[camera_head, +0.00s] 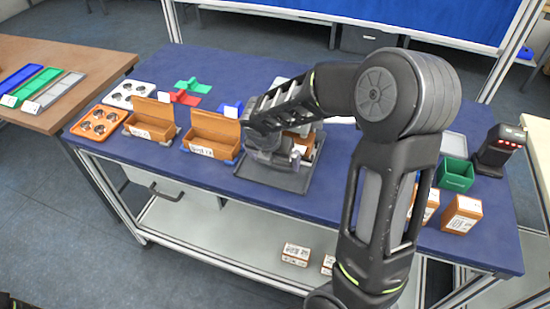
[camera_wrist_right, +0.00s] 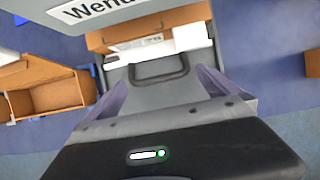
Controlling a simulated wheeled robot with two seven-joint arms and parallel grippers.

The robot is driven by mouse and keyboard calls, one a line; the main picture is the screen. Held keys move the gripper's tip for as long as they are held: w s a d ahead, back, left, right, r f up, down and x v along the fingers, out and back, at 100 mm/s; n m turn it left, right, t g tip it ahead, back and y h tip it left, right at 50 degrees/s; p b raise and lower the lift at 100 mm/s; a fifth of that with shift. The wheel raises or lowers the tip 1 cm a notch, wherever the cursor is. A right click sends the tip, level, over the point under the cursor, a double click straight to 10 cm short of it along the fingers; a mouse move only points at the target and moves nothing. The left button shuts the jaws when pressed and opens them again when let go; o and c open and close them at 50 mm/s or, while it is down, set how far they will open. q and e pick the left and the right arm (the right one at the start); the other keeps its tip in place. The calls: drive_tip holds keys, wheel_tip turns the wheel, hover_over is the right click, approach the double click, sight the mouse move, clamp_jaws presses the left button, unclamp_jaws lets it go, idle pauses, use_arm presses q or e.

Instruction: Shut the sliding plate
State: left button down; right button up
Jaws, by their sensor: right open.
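The sliding plate (camera_head: 283,178) is a grey, flat, tray-like piece at the middle front of the blue table. In the right wrist view the plate (camera_wrist_right: 160,95) is grey with a dark loop handle (camera_wrist_right: 158,68). My right gripper (camera_wrist_right: 158,82) is open, its two purple-tinted fingers apart on either side of the handle. Contact with the handle cannot be told. In the head view my right arm reaches over the table and its gripper (camera_head: 270,150) is over the plate, partly hidden by the wrist. My left gripper is not in view.
Two open orange boxes (camera_head: 213,134) and an orange tray of round parts (camera_head: 98,122) stand left of the plate. A green bin (camera_head: 455,173), a black scanner (camera_head: 499,148) and small boxes (camera_head: 462,214) stand right. The front table strip is clear.

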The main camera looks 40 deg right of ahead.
drive_tip(key=shift+c, duration=0.2)
drive_tip(key=shift+s, duration=0.15)
drive_tip(key=c, duration=1.3)
drive_tip(key=shift+f, duration=0.15)
clamp_jaws()
drive_tip(key=shift+d, duration=0.1)
drive_tip(key=c, duration=0.7)
unclamp_jaws()
drive_tip(key=shift+c, duration=0.2)
drive_tip(key=o, duration=2.1)
drive_tip(key=shift+r, duration=0.2)
